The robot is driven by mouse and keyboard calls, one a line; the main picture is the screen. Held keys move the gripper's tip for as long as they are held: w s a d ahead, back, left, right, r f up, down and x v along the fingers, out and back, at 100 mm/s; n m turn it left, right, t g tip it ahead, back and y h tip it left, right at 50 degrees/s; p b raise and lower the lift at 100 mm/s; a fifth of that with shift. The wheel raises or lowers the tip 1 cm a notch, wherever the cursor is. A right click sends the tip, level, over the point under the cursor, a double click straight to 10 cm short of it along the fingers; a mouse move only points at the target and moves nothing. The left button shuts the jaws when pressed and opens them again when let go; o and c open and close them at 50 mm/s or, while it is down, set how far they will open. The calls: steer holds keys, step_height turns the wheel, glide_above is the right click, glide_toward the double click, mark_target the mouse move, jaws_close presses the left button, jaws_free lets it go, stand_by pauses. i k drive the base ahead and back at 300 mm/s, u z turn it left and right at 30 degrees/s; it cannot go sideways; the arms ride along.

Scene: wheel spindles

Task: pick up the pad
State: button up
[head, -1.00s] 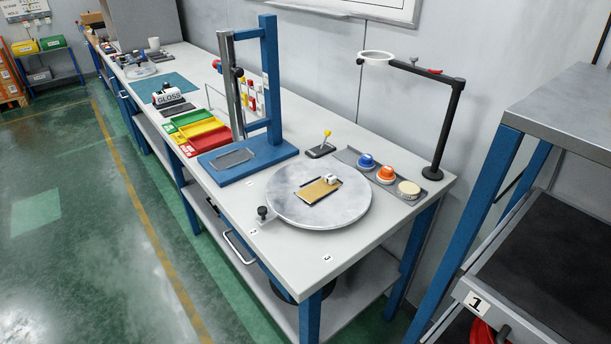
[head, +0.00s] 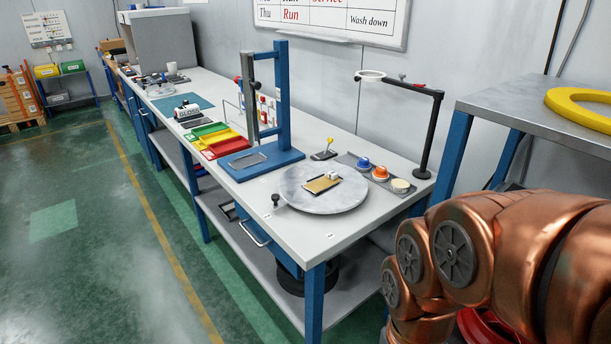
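A dark tray (head: 350,160) near the right back edge of the workbench holds a row of round pieces. They are a blue one (head: 363,164), an orange one (head: 380,173) and a flat cream one (head: 400,186). The cream piece looks most like a pad, but I cannot tell for sure which thing is the pad. A tan rectangular plate (head: 318,186) with a small white block (head: 333,175) on it lies on a round grey turntable (head: 345,202). My copper arm fills the lower right, right of the bench. My gripper is out of view.
A black stand (head: 431,135) with a white ring rises behind the tray. A blue frame (head: 284,100) stands left of the turntable, with red, yellow and green trays (head: 222,143) beyond. A grey-topped rack (head: 520,110) with a yellow ring is at right. Open green floor lies left.

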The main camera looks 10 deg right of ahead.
mark_target(381, 174)
steer(key=u, duration=0.4)
steer(key=i, duration=1)
